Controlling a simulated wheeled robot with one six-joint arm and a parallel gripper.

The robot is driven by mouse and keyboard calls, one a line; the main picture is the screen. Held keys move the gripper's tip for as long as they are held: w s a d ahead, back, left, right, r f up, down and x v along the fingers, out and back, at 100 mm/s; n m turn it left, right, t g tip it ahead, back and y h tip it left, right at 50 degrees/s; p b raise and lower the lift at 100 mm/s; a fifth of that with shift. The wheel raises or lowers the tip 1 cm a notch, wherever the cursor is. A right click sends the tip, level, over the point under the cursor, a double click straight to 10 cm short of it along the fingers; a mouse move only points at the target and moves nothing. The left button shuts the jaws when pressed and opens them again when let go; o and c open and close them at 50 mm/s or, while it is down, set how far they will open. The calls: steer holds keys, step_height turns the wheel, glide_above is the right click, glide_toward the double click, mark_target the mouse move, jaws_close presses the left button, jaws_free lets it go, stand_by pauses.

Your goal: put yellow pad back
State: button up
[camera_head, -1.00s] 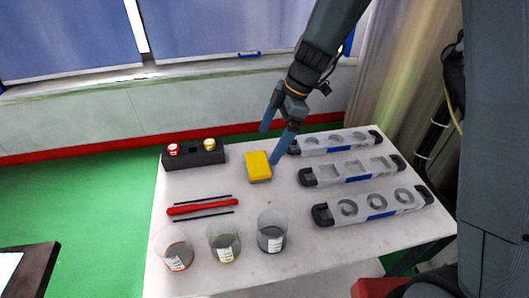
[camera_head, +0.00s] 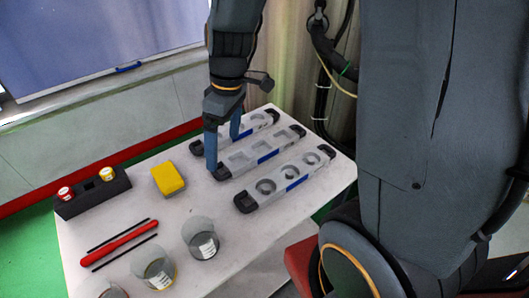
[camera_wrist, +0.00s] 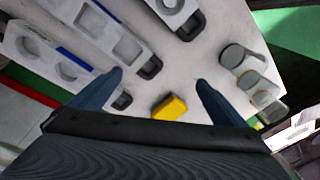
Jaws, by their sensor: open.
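The yellow pad (camera_head: 168,179) lies flat on the white table (camera_head: 190,260), right of the black holder. It also shows in the wrist view (camera_wrist: 169,107), at the lower middle, close to the gripper's base and between the two fingers in the picture. My gripper (camera_head: 224,150) has blue-grey fingers and is open and empty. In the head view it is to the right of the pad, over the near ends of the far and middle moulds. In the wrist view its fingertips (camera_wrist: 158,76) are wide apart. The pad is not held.
Three grey moulds (camera_head: 287,182) with dark ends lie on the right side. A black holder (camera_head: 92,193) with a red-capped and a yellow-capped jar stands at the left. A red tool (camera_head: 119,243) lies between two black sticks. Clear beakers (camera_head: 201,240) stand at the near edge.

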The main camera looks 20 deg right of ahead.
steer(key=s+d+m+h, duration=0.1)
steer(key=s+d+m, duration=0.6)
steer(key=d+m, duration=0.1)
steer(key=shift+s+m+t+h, duration=0.3)
steer(key=shift+m+t+h, duration=0.1)
steer(key=shift+m, duration=0.5)
